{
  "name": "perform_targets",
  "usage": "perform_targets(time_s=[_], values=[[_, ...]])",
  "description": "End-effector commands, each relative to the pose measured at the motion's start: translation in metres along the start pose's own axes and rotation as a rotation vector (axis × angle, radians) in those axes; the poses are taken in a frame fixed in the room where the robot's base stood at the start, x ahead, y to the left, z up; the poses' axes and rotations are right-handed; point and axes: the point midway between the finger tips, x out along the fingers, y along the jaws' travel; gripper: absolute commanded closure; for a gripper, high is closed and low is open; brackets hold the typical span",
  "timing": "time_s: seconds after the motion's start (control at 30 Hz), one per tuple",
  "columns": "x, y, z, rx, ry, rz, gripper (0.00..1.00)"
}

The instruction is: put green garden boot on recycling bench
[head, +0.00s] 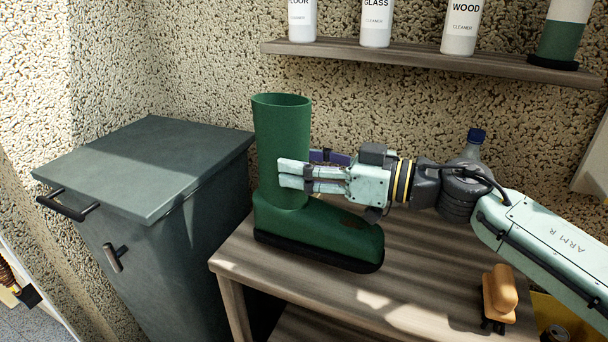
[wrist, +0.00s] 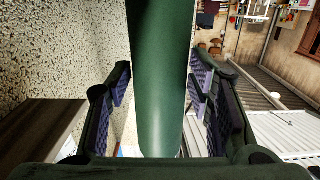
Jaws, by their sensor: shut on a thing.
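The green garden boot (head: 283,130) is upright at the left end of the wooden bench (head: 225,262), its toe pointing right. Its dark sole is at the bench top; I cannot tell whether it rests there or hangs just above. My gripper (head: 290,172) reaches in from the right and is shut on the boot's shaft. In the wrist view the green shaft (wrist: 160,60) stands between the two padded fingers. The fingers hide part of the shaft in the head view.
A grey-green cabinet (head: 150,165) with dark handles stands left of the bench. A blue-capped bottle (head: 474,150) is behind my arm. An orange-handled brush (head: 498,292) lies at the bench's right. A wall shelf (head: 420,58) with cleaner bottles is above.

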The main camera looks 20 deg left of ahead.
Motion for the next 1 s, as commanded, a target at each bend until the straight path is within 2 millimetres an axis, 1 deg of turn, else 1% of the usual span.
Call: perform_targets(time_s=[0.17,0.3,0.4,0.77,0.8,1.0], values=[[0.006,0.011,-0.001,0.001,0.002,0.0,1.0],[0.006,0.009,0.021,0.004,0.004,0.0,1.0],[0.006,0.009,0.033,0.001,0.003,0.0,1.0],[0.007,0.009,0.038,0.0,0.002,0.0,1.0],[0.007,0.009,0.039,0.0,0.0,0.0,0.52],[0.007,0.009,0.039,0.0,0.0,0.0,0.38]])
